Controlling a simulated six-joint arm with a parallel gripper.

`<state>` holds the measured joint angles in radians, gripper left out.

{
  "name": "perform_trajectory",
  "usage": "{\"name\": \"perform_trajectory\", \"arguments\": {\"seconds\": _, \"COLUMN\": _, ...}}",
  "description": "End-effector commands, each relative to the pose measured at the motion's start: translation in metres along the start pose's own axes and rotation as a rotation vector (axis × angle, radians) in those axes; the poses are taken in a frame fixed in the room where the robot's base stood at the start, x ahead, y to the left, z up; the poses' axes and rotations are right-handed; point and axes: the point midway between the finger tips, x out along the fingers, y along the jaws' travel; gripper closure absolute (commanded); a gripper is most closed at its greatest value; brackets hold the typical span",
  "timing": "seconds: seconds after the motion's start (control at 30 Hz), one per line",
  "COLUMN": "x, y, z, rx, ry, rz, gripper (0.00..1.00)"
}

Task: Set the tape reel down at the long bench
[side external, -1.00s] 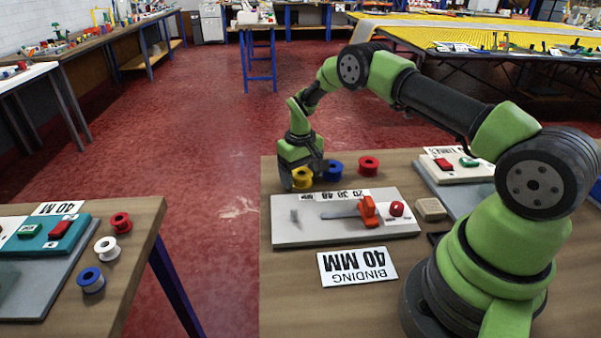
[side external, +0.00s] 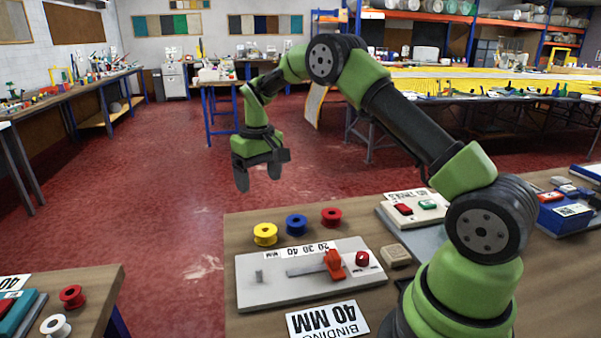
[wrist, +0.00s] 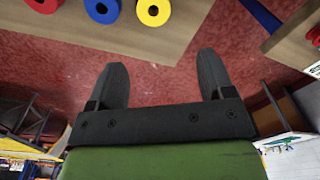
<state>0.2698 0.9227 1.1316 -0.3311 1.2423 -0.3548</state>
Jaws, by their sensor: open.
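Three tape reels stand in a row at the far edge of my bench (side external: 300,219): yellow (side external: 265,234), blue (side external: 296,225) and red (side external: 331,217). My gripper (side external: 257,184) is open and empty, raised in the air above and beyond the yellow reel. The yellow reel (wrist: 153,11), blue reel (wrist: 102,8) and red reel (wrist: 43,3) show at the top of that view, apart from the fingers. The pictures do not show which reel the task means.
On my bench are a grey board (side external: 262,294) with an orange-handled lever (side external: 334,265), a red button (side external: 362,259) and a "BINDING 40 MM" card (side external: 326,320). Another bench (side external: 95,290) at the lower left holds a red reel (side external: 72,296) and a white reel (side external: 56,325). Red floor separates the benches.

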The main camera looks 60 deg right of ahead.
Motion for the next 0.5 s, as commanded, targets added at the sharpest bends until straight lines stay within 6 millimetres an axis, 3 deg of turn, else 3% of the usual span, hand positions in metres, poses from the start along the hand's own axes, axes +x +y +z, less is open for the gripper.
{"name": "perform_trajectory", "arguments": {"seconds": 0.17, "x": -0.075, "y": -0.026, "z": 0.028, "rx": 0.009, "ry": 0.109, "rz": -0.039, "gripper": 0.25}}
{"name": "perform_trajectory", "arguments": {"seconds": 0.3, "x": -0.128, "y": -0.045, "z": 0.070, "rx": 0.023, "ry": 0.202, "rz": -0.085, "gripper": 0.25}}
{"name": "perform_trajectory", "arguments": {"seconds": 0.5, "x": -0.175, "y": -0.062, "z": 0.145, "rx": 0.044, "ry": 0.325, "rz": -0.166, "gripper": 0.25}}
